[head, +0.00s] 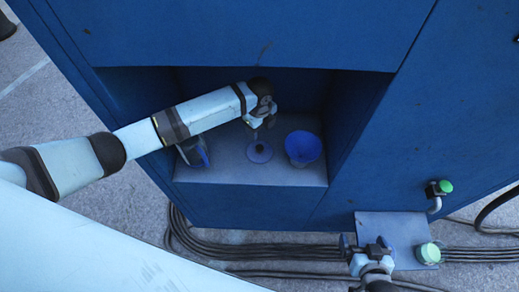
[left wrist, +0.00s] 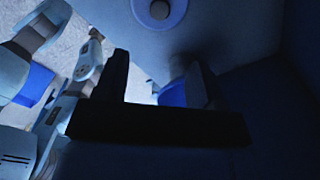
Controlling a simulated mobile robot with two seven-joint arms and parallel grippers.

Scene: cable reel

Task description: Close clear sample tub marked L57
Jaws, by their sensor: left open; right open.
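No L57 marking is readable in either view, so I cannot tell which container is the sample tub. In the head view a blue round tub (head: 303,146) with an open top stands in the recess of the blue cabinet. A flat round disc with a dark centre (head: 260,153), perhaps a lid, lies left of it; it also shows at the top of the left wrist view (left wrist: 158,12). My left gripper (head: 257,124) is open and empty above the disc. My right gripper (head: 366,243) is open at the lower right, beside a pale green-topped round container (head: 429,254).
A dark-and-blue object (head: 193,151) stands at the recess's left side. The recess walls (head: 345,115) and ceiling enclose my left arm closely. A grey plate (head: 400,225) juts out below. Black cables (head: 215,245) run along the floor.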

